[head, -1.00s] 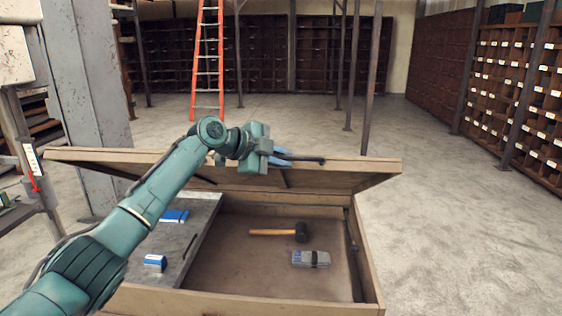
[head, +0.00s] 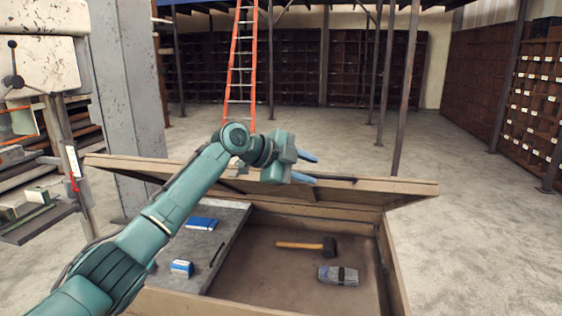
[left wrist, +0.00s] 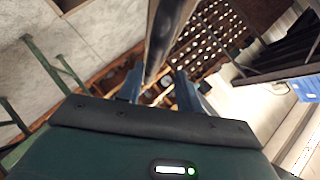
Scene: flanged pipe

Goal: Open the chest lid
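The wooden chest (head: 270,303) stands in front of me with its inside visible. Its lid (head: 390,190) is raised along the far side, its wide edge above the chest. A dark handle bar (head: 335,179) runs along that edge. My left gripper (head: 305,168) is at the lid's edge, beside the bar's left part, its blue fingers spread. In the left wrist view the two fingers (left wrist: 162,90) are apart, and a dark rod passes above the gap between them. Contact with the bar cannot be told. My right gripper is not in view.
A tray (head: 212,255) on the left holds a blue box (head: 202,223) and a blue-white box (head: 181,267). A grey column (head: 130,110) and machine stand left. Floor to the right is clear.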

